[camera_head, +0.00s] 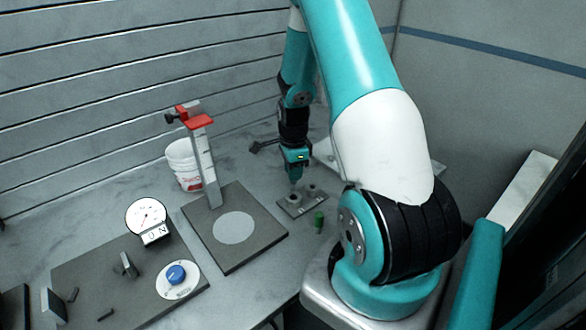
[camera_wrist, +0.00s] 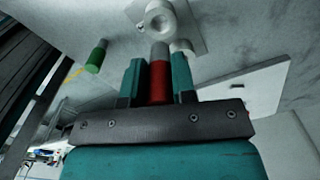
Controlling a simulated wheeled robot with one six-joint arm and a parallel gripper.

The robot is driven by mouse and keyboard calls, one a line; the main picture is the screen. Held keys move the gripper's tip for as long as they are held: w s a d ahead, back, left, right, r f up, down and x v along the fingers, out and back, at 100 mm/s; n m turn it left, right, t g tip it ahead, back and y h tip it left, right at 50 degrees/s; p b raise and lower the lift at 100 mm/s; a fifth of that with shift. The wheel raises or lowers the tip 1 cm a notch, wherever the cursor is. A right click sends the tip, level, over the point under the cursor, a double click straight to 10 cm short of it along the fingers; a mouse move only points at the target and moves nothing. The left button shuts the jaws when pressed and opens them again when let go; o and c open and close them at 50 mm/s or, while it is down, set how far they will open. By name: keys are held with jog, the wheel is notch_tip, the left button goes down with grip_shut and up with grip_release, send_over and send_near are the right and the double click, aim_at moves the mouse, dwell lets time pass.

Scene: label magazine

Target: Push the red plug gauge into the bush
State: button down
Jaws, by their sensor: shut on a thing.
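The red plug gauge (camera_wrist: 158,83) is between the jaws of my gripper (camera_wrist: 158,82) in the wrist view, its grey end pointing away from me. I cannot tell whether the grey end touches a bush.
A green plug (camera_head: 319,219) stands near the plate. A dark base (camera_head: 258,251) with a red-topped column (camera_head: 207,165) is to the left, with a white tub (camera_head: 186,168) behind. A panel with a dial gauge (camera_head: 147,216) and blue knob (camera_head: 176,274) is front left.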

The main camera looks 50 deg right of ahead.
aim_at(294, 182)
jog(key=shift+f+b, duration=1.5)
jog(key=shift+f, duration=0.8)
jog(key=shift+f+b, duration=1.25)
jog(key=shift+f, duration=0.55)
jog(key=c, duration=0.8)
grip_release()
jog(key=shift+c, duration=0.2)
jog(key=shift+r, duration=0.1)
notch_tip(294, 182, up, 17)
jog(key=b, duration=0.2)
jog(key=shift+r+b, duration=0.1)
jog(key=shift+b, duration=0.2)
